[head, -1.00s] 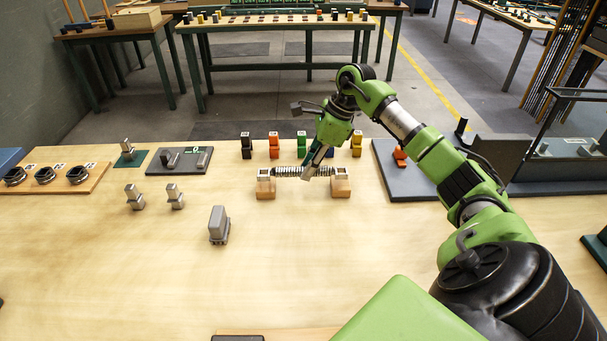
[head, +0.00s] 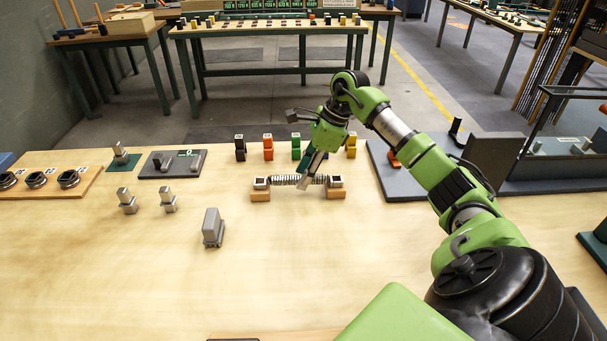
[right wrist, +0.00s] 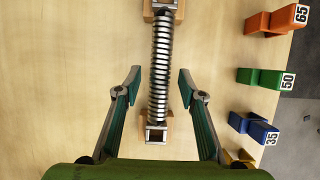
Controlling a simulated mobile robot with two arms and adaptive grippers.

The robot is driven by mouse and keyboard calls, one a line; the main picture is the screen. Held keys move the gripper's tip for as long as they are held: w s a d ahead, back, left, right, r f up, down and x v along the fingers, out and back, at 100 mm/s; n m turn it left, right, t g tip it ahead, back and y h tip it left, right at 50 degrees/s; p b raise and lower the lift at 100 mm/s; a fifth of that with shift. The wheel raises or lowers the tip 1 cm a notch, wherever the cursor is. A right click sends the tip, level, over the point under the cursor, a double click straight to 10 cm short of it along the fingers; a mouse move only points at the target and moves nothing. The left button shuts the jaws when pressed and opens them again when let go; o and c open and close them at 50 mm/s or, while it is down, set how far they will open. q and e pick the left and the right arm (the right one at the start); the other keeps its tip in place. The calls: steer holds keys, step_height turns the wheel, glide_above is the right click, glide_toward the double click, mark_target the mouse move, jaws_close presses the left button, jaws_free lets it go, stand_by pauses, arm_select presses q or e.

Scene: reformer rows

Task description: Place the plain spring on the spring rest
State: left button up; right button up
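The plain spring (right wrist: 160,70) is a bare metal coil. It lies level across the spring rest, two small wooden blocks with square metal tops; the left block (head: 260,194) and right block (head: 336,194) show in the head view. The spring also shows in the head view (head: 284,180), its middle partly hidden by my fingers. My right gripper (right wrist: 158,78) is open, one finger on each side of the spring, with gaps between fingers and coil. It also shows from above in the head view (head: 307,182). My left gripper is not in view.
Black, orange (head: 268,148), green and yellow blocks stand behind the spring; a blue one (right wrist: 253,127) shows in the wrist view. A grey block (head: 213,228) and small metal fittings stand left. A dark grey tray (head: 405,186) lies right.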

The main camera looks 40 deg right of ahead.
steer(key=v, duration=1.1)
steer(key=shift+r+b, duration=0.2)
steer(key=shift+b, duration=0.1)
steer(key=shift+s, duration=0.15)
